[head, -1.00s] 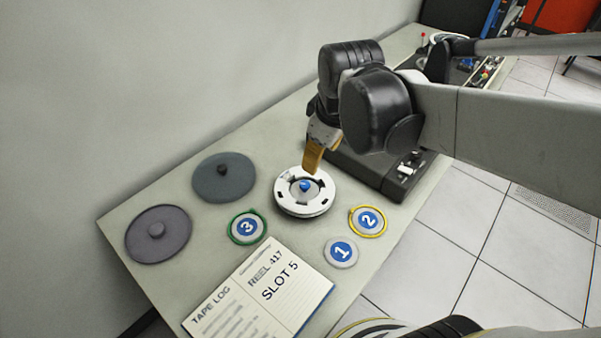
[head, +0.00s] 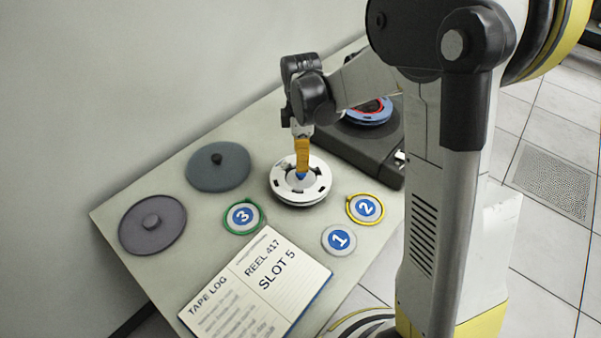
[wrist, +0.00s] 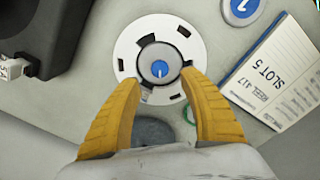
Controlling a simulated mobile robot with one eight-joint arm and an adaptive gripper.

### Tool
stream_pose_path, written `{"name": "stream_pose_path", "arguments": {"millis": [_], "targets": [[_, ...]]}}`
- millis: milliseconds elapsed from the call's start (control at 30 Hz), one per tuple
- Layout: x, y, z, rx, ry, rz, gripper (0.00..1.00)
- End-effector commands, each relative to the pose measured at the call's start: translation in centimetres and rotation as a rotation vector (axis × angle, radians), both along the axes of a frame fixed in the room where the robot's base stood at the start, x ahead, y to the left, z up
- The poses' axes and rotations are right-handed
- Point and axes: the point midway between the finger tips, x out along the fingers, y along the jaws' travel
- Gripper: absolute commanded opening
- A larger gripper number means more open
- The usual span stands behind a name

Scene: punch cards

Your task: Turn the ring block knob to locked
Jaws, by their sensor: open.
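The white ring block (head: 314,193) lies flat on the table, a round ring with dark slots around a grey centre. Its blue knob (head: 301,176) sits in the middle; in the wrist view the knob (wrist: 160,69) is a small blue disc with a white pointer line running toward the fingers. My gripper (head: 302,160) is right above the ring, pointing down. In the wrist view my gripper (wrist: 162,85) is open, its two orange fingers on either side of the hub with the knob between them. Whether the fingertips touch anything I cannot tell.
Two grey lidded discs (head: 218,166) (head: 152,226) lie at left. Numbered tags 3 (head: 242,216), 1 (head: 339,240) and 2 (head: 366,208) lie in front of the ring. The tape log book (head: 262,285) is nearest. A dark machine (head: 385,150) stands behind right.

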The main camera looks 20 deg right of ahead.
Motion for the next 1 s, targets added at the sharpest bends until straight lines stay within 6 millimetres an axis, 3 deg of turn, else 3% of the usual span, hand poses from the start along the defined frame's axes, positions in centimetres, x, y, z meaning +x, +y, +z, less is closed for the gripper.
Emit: {"name": "stream_pose_path", "arguments": {"millis": [100, 300, 700, 867, 1000], "targets": [[0.0, 0.0, -2.9, 0.0, 0.0, -0.001, 0.5], [0.0, 0.0, -5.5, 0.0, -0.001, -0.001, 0.5], [0.0, 0.0, -6.2, 0.0, -0.001, -0.002, 0.5], [0.0, 0.0, -6.1, 0.0, -0.001, -0.002, 0.03], [0.0, 0.0, -6.1, 0.0, -0.001, -0.002, 0.0]]}}
